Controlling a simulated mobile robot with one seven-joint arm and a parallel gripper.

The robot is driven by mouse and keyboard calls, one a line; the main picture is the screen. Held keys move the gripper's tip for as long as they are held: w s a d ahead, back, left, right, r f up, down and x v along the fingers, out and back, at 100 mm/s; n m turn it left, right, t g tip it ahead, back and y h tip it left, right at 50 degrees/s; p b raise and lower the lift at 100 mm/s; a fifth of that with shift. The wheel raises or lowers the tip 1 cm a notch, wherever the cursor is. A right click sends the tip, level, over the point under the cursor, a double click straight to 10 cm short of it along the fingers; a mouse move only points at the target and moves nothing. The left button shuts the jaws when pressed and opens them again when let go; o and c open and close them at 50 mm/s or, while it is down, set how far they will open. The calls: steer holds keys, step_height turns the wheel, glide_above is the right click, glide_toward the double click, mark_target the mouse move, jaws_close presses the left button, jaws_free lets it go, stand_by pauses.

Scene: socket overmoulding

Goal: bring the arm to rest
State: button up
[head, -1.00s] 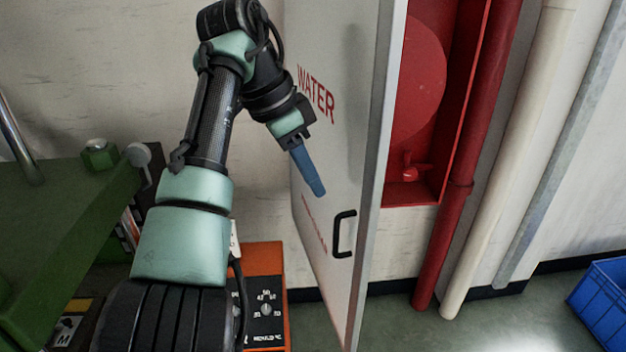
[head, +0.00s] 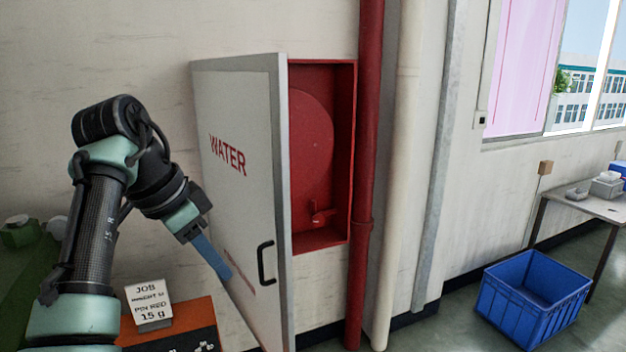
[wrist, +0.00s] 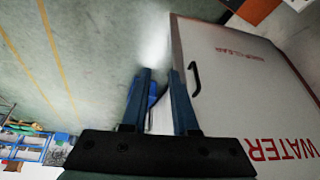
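My arm is raised at the left of the head view, bent at the elbow, with my gripper (head: 222,268) pointing down and to the right. Its blue fingers appear in front of the open white cabinet door marked WATER (head: 232,120); I cannot tell how close they are to it. In the wrist view my gripper (wrist: 160,76) has its two fingers apart with nothing held between them. The door (wrist: 245,85) lies to the right of the fingers there, with its black handle (wrist: 194,79) close beside the right fingertip in the picture.
The red hose cabinet (head: 335,180) stands open behind the door. A red pipe (head: 367,150) and a cream pipe (head: 397,170) run beside it. A blue crate (head: 528,300) is on the floor near a table (head: 590,203). A job card (head: 148,305) stands on an orange box (head: 205,320).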

steer(key=w+d+r+n+t+b, duration=0.1)
steer(key=w+d+r+n+t, duration=0.15)
steer(key=w+d+t, duration=0.55)
steer(key=s+d+r+n+t+b, duration=0.1)
steer(key=s+d+r+n+t, duration=0.15)
steer(key=d+r+t, duration=0.5)
steer(key=s+r+n+t+y, duration=0.1)
steer(key=s+r+n+t, duration=0.1)
steer(key=s+r+t, duration=0.2)
steer(key=s+r+n+t+y+b, duration=0.1)
steer(key=s+r+t, duration=0.3)
steer(key=s+r, duration=0.7)
steer(key=s+a+n+y, duration=0.1)
steer(key=s, duration=0.8)
steer(key=shift+r+n, duration=0.3)
steer(key=shift+n, duration=0.1)
steer(key=shift+w+t, duration=0.1)
steer(key=shift+t, duration=0.15)
